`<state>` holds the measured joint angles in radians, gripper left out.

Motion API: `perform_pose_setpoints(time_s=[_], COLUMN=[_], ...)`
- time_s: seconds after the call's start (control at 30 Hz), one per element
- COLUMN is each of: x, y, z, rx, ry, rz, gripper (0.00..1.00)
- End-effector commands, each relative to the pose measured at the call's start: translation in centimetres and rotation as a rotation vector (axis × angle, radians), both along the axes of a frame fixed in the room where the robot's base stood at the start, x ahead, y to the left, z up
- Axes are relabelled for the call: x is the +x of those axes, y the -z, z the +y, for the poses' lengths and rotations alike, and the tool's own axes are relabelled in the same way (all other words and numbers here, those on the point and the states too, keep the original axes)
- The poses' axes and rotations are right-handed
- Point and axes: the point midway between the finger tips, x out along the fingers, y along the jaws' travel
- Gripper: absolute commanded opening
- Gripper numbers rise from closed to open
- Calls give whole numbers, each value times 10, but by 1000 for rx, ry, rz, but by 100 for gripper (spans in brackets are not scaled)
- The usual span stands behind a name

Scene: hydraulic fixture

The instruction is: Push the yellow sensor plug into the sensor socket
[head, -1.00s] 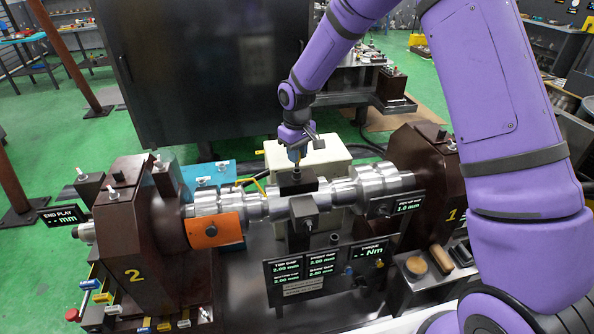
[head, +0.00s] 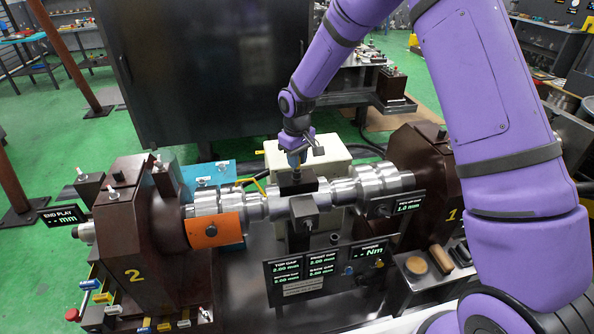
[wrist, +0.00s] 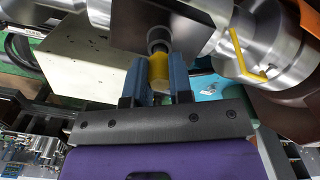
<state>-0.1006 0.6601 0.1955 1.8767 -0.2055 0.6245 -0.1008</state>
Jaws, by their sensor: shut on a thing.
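My gripper (wrist: 157,78) is shut on the yellow sensor plug (wrist: 158,67), which sits between its two blue fingers in the wrist view. The plug's far end meets a grey round part, probably the sensor socket (wrist: 158,40), on a dark block (wrist: 170,20). I cannot tell how deep the plug is in it. In the head view my gripper (head: 294,164) points down just above the dark block (head: 297,186) on the shaft. The plug cannot be made out clearly there.
A steel shaft (head: 370,182) runs between two brown housings (head: 145,245). A yellow bent rod (wrist: 240,52) stands close right of the gripper in the wrist view. A cream box (head: 330,155) is behind the shaft. Display panels (head: 305,275) stand in front.

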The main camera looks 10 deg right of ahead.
Motion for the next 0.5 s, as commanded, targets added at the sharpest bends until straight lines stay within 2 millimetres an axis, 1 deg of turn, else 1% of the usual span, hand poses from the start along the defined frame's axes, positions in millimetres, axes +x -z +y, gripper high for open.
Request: perform_pose_setpoints(time_s=[0.5], x=[0], y=[11], z=[0], rx=[-1], ry=[0], rz=[1], gripper=[0])
